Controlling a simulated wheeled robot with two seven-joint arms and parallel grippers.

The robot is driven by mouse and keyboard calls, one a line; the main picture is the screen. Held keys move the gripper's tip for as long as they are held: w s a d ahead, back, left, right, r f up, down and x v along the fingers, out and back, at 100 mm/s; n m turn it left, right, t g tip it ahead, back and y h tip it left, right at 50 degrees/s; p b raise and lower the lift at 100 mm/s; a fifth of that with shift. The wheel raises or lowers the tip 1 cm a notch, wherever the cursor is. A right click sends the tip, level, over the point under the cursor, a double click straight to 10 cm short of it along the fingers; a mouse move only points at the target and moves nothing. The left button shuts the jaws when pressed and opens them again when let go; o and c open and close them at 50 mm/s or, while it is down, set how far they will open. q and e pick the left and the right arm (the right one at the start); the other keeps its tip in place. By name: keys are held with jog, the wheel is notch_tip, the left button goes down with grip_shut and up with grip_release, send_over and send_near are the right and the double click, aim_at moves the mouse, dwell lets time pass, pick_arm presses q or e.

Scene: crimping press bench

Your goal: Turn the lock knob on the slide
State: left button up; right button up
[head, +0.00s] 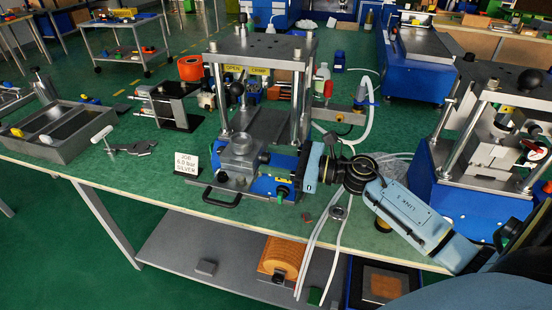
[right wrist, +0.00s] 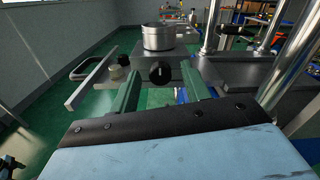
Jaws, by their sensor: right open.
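The lock knob (right wrist: 161,72) is black with a white mark that looks upright, on the block's side facing my right gripper. In the head view the knob (head: 265,157) is small and dark. My right gripper (head: 278,161) comes from the right and is open and empty. Its two green fingers (right wrist: 160,78) point at the knob, one on each side in the picture. I cannot tell whether they touch it. My left gripper is not in view.
Press posts (head: 219,98) and the top plate rise behind the slide. A JOB sign (head: 187,161) stands left of it. A grey tray (head: 60,128) and a clamp tool (head: 130,147) lie further left. Another blue press (head: 465,195) stands right. White hoses hang near my right arm.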

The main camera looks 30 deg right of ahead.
jog(key=c, duration=1)
